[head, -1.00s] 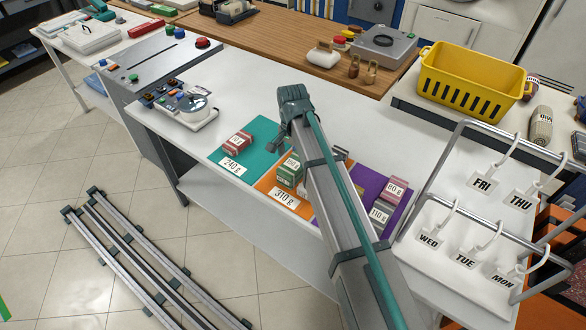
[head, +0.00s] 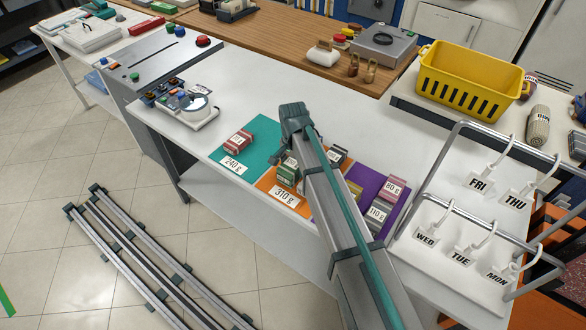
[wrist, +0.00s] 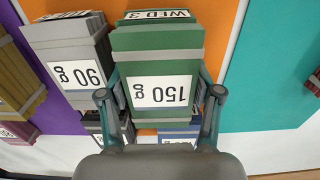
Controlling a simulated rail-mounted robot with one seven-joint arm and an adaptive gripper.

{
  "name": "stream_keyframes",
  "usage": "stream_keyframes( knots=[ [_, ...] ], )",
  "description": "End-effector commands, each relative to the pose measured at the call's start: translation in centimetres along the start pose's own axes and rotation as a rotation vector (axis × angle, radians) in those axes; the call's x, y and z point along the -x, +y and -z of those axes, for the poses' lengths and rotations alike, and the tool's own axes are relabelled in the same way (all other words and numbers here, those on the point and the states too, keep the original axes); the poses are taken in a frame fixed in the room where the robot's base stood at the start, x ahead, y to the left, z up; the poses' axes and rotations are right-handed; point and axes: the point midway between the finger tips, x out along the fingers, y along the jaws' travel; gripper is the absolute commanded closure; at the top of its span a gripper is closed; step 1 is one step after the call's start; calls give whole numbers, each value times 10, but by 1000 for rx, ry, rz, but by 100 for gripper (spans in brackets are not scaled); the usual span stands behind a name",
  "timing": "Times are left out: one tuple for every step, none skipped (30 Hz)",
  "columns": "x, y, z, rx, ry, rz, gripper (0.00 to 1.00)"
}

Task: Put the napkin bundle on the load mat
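The napkin bundles are banded blocks with weight labels. A green bundle marked 150 g (wrist: 160,62) fills the middle of the wrist view, with a WED 3 tag on its end. In the head view this green bundle (head: 288,173) is at the orange mat (head: 268,184), partly covered by my gripper (head: 290,157). My gripper's fingers (wrist: 161,92) flank the bundle closely in the wrist view; whether they press on it cannot be told. Which mat is the load mat is not marked legibly.
A grey 90 g bundle (wrist: 72,55) stands close beside the green one. Pinkish bundles (head: 393,187) sit on the purple mat (head: 362,181). A wire rack (head: 470,215) with day tags and a yellow basket (head: 472,80) are at right. White counter (head: 265,85) behind the mats is clear.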

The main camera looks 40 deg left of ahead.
Motion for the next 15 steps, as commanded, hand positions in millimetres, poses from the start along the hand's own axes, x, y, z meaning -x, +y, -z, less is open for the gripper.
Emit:
stream_keyframes(
  knots=[
    [0,0,0,0,0,0,58],
    [0,0,0,0,0,0,63],
    [0,0,0,0,0,0,70],
    [0,0,0,0,0,0,75],
    [0,0,0,0,0,1,80],
    [0,0,0,0,0,1,82],
    [0,0,0,0,0,1,82],
    [0,0,0,0,0,1,82],
    [0,0,0,0,0,1,82],
    [0,0,0,0,0,1,82],
    [0,0,0,0,0,1,82],
    [1,0,0,0,0,1,82],
    [1,0,0,0,0,1,82],
    [2,0,0,0,0,1,82],
    [3,0,0,0,0,1,82]
  ],
)
